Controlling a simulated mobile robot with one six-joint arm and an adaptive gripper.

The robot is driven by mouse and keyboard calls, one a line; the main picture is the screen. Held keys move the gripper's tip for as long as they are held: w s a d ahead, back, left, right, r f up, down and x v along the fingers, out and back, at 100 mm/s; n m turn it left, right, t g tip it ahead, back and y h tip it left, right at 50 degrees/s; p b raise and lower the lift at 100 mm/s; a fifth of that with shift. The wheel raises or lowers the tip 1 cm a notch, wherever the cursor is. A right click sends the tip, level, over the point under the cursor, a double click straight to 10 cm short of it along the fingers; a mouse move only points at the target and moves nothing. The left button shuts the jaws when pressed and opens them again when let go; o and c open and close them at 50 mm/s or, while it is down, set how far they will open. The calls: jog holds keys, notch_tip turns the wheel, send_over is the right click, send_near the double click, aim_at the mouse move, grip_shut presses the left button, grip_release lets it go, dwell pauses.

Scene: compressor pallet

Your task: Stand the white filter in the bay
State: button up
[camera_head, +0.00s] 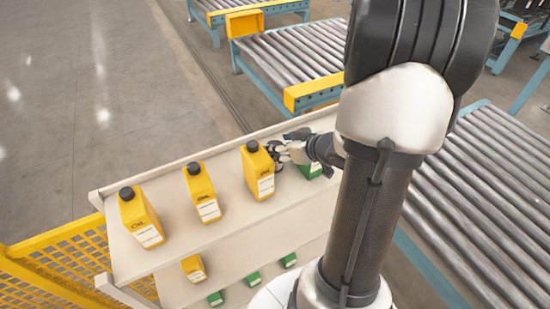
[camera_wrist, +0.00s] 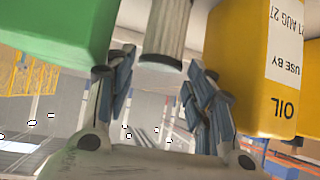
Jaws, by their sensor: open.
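A pale grey-white cylinder with a dark ring at one end, likely the white filter (camera_wrist: 166,28), shows at the top middle of the wrist view. My gripper (camera_wrist: 160,68) is open, with one finger on each side below the cylinder's dark-ringed end; I cannot tell if they touch it. In the head view my gripper (camera_head: 279,152) is at the shelf, beside the rightmost yellow oil bottle (camera_head: 257,171). The filter cannot be made out there. I cannot identify the bay in either view.
A yellow oil bottle (camera_wrist: 255,75) is close on the right of my fingers and a green container (camera_wrist: 55,30) close on the left. More yellow bottles (camera_head: 202,192) stand on the upper shelf (camera_head: 180,250). Roller conveyors (camera_head: 290,55) lie behind; a yellow mesh fence (camera_head: 60,265) is left.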

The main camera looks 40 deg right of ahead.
jog(key=x, duration=0.4)
jog(key=shift+w+f, duration=0.1)
jog(key=shift+f, duration=0.05)
jog(key=shift+c, duration=0.4)
jog(key=c, duration=0.8)
jog(key=shift+o, duration=0.2)
notch_tip(320, 180, up, 20)
jog(key=p, duration=0.7)
